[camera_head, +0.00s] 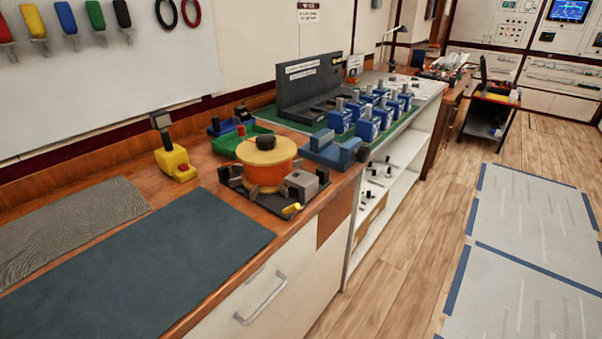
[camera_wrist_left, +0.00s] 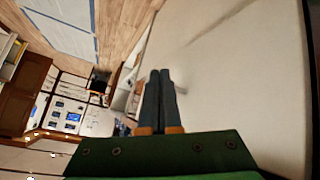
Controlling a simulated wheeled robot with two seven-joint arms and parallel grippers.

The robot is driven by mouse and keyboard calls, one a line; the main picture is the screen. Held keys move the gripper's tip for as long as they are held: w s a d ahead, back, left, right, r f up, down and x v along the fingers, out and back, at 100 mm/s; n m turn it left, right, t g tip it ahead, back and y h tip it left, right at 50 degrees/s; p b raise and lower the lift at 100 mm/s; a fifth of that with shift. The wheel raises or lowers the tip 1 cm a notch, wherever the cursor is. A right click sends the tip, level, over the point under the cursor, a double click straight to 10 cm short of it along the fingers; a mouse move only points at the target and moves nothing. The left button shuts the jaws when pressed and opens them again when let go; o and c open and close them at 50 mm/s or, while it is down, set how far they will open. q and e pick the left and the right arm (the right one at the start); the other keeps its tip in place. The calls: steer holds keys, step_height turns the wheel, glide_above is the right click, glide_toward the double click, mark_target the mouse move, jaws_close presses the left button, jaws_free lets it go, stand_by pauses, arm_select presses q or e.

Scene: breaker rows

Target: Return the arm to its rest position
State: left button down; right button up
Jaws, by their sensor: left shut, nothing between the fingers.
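My left gripper (camera_wrist_left: 160,76) shows in the left wrist view, its two dark fingers pressed together with nothing between them. It is clear of the bench objects in that view, with a broad pale surface (camera_wrist_left: 235,75) behind and beside it. I cannot tell how far it is from that surface. Neither gripper is in the head view. My right gripper is in no frame.
A wooden bench carries a dark mat (camera_head: 140,255), an orange round device (camera_head: 266,160), a yellow block (camera_head: 175,163) and several blue breakers (camera_head: 368,128). A drawer handle (camera_head: 262,300) sticks out in front. Wooden floor (camera_head: 425,245) is open at right.

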arm_select(q)
steer(key=s+a+f+m+g+y, duration=0.25)
steer(key=s+a+f+g, duration=0.2)
steer(key=s, duration=0.25)
steer(key=s+f+g+y+p, duration=0.1)
steer(key=s+f+g+p, duration=0.15)
steer(key=f, duration=1.35)
steer(key=s+a+f, duration=0.2)
steer(key=s+f, duration=0.5)
steer(key=s, duration=0.5)
steer(key=shift+f+p, duration=0.4)
steer(key=shift+p, duration=0.05)
